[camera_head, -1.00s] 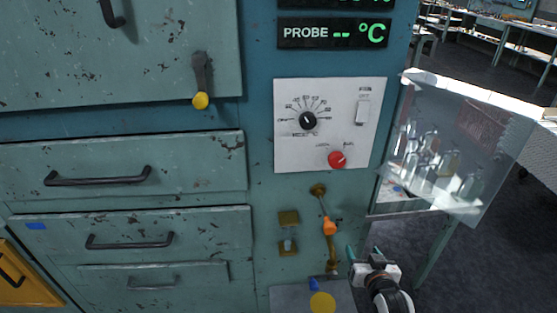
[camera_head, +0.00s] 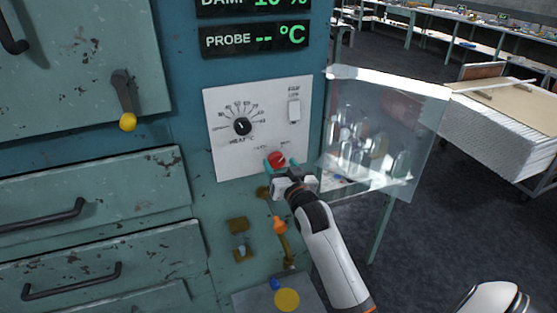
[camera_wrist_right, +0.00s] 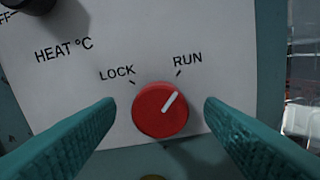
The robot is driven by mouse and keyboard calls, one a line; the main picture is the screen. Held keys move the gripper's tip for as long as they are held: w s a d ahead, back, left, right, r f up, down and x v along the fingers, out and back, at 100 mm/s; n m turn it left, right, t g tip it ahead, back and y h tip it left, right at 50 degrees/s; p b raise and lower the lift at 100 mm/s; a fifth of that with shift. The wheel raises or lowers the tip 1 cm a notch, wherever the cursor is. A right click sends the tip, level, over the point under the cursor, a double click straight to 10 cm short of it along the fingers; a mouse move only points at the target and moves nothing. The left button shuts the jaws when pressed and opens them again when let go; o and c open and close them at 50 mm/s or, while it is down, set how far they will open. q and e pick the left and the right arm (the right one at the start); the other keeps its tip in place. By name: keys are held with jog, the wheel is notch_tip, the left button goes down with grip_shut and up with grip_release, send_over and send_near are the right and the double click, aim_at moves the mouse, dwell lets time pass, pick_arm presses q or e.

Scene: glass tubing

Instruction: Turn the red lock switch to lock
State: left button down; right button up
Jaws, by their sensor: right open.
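The red lock switch (camera_head: 277,159) is a round red knob low on the white control panel (camera_head: 222,104). In the right wrist view the red knob (camera_wrist_right: 160,110) has a white pointer line aimed up and right, toward the RUN mark. The LOCK mark is up and left of it. My right gripper (camera_head: 277,164) is at the knob, with its teal fingers open on either side. In the right wrist view the right gripper's fingers (camera_wrist_right: 160,118) flank the knob, with a gap visible on both sides. My left gripper is not in view.
A black heat dial (camera_head: 242,127) and a white rocker switch (camera_head: 294,111) are on the same panel. A clear open panel with glassware behind it (camera_head: 385,130) stands just right. An orange-handled valve lever (camera_head: 279,225) sits below.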

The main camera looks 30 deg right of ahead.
jog(key=shift+x, duration=0.95)
jog(key=shift+c, duration=0.3)
jog(key=c, duration=0.9)
